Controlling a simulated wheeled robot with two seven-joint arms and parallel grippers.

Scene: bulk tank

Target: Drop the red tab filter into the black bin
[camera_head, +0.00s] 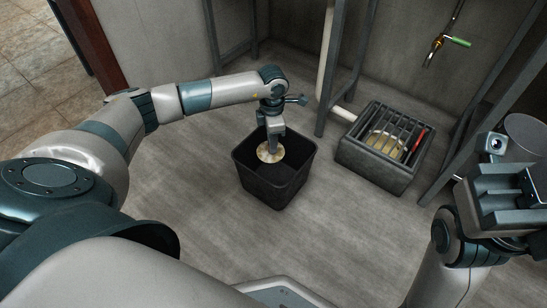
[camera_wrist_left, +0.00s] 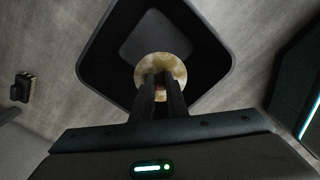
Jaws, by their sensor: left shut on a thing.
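The black bin (camera_head: 262,187) stands open on the floor in the middle of the head view. My left gripper (camera_head: 273,146) points down over its mouth and is shut on a round, pale tan filter (camera_head: 268,154). In the left wrist view, the filter (camera_wrist_left: 147,70) shows beyond the fingertips (camera_wrist_left: 161,76), with the dark bin (camera_wrist_left: 205,70) around and behind it. A small reddish patch shows between the fingers; I cannot tell clearly whether it is the tab. My right gripper (camera_head: 500,195) is at the right edge, away from the bin; its jaw opening is unclear.
A dark box with a barred top (camera_head: 375,170) stands right of the bin, with a round tan piece inside and a red bar at its right side. Grey metal legs (camera_head: 345,65) rise behind. A green-handled tap (camera_head: 455,41) is on the wall. Floor left of the bin is clear.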

